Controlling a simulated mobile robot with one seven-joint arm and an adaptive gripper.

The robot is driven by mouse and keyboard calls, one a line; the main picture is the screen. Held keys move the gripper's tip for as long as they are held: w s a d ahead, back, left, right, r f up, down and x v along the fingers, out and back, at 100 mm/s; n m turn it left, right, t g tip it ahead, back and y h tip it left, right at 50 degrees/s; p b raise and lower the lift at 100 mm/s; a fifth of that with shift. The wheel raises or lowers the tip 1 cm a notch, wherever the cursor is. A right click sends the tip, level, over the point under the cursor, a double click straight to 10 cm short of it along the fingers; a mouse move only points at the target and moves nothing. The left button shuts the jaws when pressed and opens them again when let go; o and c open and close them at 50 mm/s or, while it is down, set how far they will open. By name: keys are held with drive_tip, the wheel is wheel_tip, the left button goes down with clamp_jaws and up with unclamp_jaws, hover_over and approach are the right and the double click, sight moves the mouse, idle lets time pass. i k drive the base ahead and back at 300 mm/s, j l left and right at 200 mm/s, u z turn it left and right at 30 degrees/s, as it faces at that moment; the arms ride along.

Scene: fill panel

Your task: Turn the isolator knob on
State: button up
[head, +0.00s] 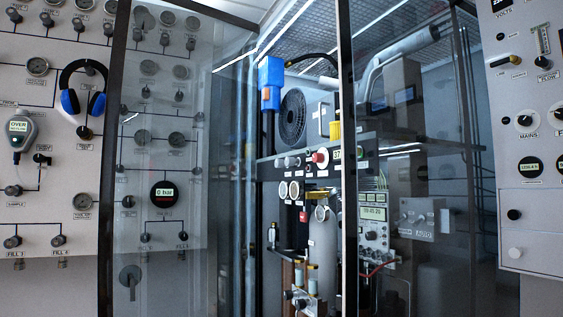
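I cannot pick out the isolator knob for certain, as no label that I can read says isolator. On the right panel (495,130), a round knob (524,121) sits above a label that seems to read MAINS. A large grey knob with a handle (130,277) shows low down through the glass at the left. Its label is not legible. My gripper is not in view.
A glass enclosure with dark frame posts (347,150) fills the middle, with machinery inside, including a blue unit (270,72) and a red button (320,157). Blue headphones (70,101) and a green-screened handheld meter (20,128) hang on the left panel. A display (163,194) reads 0 bar.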

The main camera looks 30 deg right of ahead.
sight(318, 157)
drive_tip(key=i+l+u, duration=0.1)
drive_tip(key=l, duration=0.25)
drive_tip(key=i+l, duration=0.35)
drive_tip(key=i+l+u, duration=0.15)
drive_tip(key=l, duration=0.2)
